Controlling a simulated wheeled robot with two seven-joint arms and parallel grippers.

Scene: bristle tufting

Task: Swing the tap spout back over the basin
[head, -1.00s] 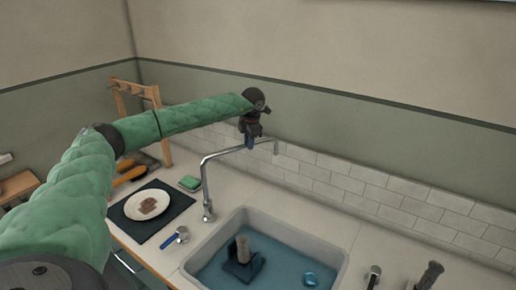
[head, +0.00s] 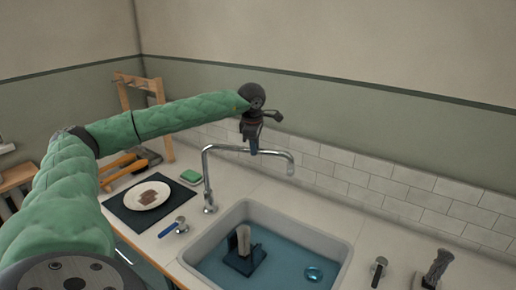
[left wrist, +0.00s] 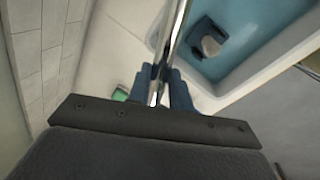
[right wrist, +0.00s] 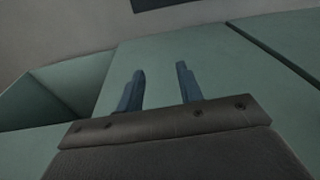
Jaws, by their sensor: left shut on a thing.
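The chrome tap spout (head: 224,149) rises from its post behind the basin's left corner and reaches to the right, its downturned end (head: 291,165) above the counter strip behind the basin (head: 210,243). My left gripper (head: 254,148) is shut on the spout about midway along it, and the left wrist view shows the spout (left wrist: 176,45) running between the fingers (left wrist: 162,88). The basin also shows in the left wrist view (left wrist: 262,77), to the right of the spout. My right gripper (right wrist: 160,90) is open and empty, in front of green panels; it is not in the head view.
The tiled wall (head: 350,175) is close behind.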

